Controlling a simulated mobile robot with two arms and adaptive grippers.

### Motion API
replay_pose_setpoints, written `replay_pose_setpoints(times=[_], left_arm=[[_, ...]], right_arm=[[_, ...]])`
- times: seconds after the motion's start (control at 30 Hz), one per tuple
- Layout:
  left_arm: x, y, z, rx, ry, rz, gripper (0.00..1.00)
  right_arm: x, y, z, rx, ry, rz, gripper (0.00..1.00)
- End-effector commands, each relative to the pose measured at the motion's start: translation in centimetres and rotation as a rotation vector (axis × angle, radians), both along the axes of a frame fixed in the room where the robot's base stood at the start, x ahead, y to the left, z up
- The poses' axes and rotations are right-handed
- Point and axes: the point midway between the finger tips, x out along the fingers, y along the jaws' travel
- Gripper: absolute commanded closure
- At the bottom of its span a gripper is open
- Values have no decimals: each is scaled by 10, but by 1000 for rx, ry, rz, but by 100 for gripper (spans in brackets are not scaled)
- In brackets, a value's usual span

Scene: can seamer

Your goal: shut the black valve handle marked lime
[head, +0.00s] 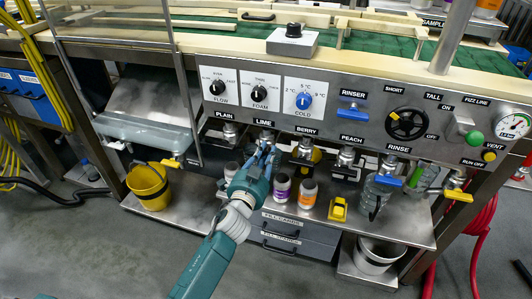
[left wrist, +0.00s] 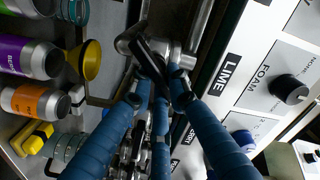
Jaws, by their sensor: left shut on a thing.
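The LIME label (head: 264,124) is on the steel panel above the lime valve (head: 266,136). My left gripper (head: 263,154), teal with blue fingers, reaches up to this valve from below. In the left wrist view the black lime handle (left wrist: 150,58) lies slanted between the blue fingertips (left wrist: 160,88), beside the LIME label (left wrist: 232,73). The fingers are shut on it. In the head view the gripper hides most of the handle, so its exact angle is hard to tell there. My right gripper is not in view.
The plain valve (head: 230,133) and berry valve (head: 304,150) are close on either side. On the shelf below stand a purple-labelled can (head: 281,187), an orange-labelled can (head: 308,192) and a yellow item (head: 338,209). A yellow bucket (head: 150,187) stands to the left.

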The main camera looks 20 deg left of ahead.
Motion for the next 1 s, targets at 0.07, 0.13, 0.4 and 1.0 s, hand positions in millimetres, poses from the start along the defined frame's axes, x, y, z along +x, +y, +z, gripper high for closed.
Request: replay_pose_setpoints(times=[0.07,0.13,0.4,1.0], left_arm=[[0,-1,-1,-1,1,-1,78],[0,-1,-1,-1,1,-1,64],[0,0,0,-2,1,-1,64],[-98,3,-1,-4,2,-1,64]], right_arm=[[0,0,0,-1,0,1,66],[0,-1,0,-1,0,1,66],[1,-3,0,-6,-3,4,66],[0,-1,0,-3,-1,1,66]])
